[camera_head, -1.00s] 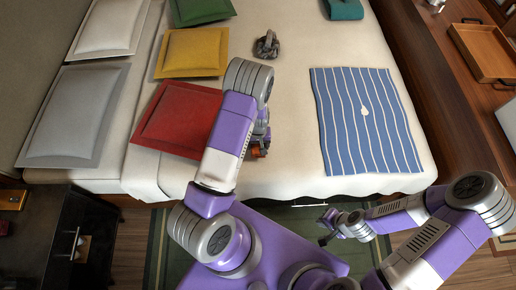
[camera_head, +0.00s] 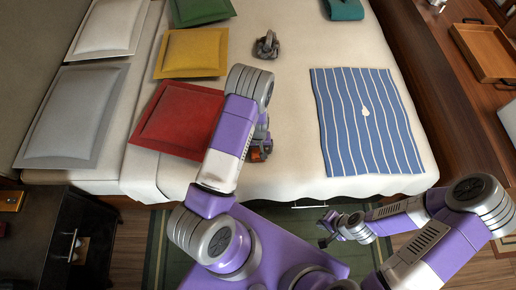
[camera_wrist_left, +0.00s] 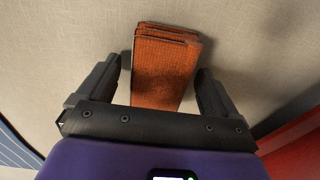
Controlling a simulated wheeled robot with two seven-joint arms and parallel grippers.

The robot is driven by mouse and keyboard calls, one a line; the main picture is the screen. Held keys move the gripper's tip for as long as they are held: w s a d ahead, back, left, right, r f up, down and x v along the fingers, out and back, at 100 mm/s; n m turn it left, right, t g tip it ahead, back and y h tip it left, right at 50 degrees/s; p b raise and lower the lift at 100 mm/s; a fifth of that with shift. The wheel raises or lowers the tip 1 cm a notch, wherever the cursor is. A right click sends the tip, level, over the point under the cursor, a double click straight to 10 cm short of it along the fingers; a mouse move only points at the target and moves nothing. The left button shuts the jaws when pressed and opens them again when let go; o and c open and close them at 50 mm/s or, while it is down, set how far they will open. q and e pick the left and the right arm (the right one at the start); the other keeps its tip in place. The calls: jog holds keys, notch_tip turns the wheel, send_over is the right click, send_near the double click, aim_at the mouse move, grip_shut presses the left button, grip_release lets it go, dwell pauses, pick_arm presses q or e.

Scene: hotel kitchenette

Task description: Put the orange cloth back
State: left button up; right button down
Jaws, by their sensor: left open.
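The orange cloth (camera_wrist_left: 163,65) is a folded, layered strip on the pale bed cover. In the left wrist view it lies between the two spread fingers of my left gripper (camera_wrist_left: 165,88), with gaps on both sides. In the head view my left gripper (camera_head: 261,150) is low over the bed, to the right of the red cushion, and a small part of the cloth (camera_head: 255,155) shows beside it. My right gripper (camera_head: 325,232) is beyond the bed's near edge, away from the cloth; its jaws are too small to read.
A red cushion (camera_head: 176,118) lies left of my left arm. A blue striped cloth (camera_head: 365,120) lies flat on the bed's right, and a grey object (camera_head: 267,45) and a teal item (camera_head: 344,9) lie further back. A wooden tray (camera_head: 485,50) is at right.

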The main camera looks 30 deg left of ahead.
pick_arm(q)
jog(key=shift+r, duration=0.15)
jog(key=shift+r+p, duration=0.3)
jog(key=shift+r, duration=0.05)
notch_tip(320, 180, up, 11)
jog(key=p, duration=0.3)
jog(key=shift+m+h, duration=0.7)
jog(key=shift+m, duration=0.1)
jog(key=s+d+f, duration=0.1)
jog(key=s+d, duration=0.1)
jog(key=s+d+f, duration=0.2)
jog(key=s, duration=0.1)
jog(key=s+d+f, duration=0.2)
jog(key=s, duration=0.1)
jog(key=shift+s+d+f, duration=0.1)
jog(key=shift+d, duration=0.05)
jog(key=s+d+m+h, duration=0.2)
jog(key=s+d, duration=0.5)
jog(key=d, duration=0.2)
jog(key=shift+s+d+r+t+h, duration=0.2)
jog(key=shift+s+d+t+h, duration=0.1)
jog(key=shift+d+h, duration=0.1)
jog(key=shift+a, duration=0.1)
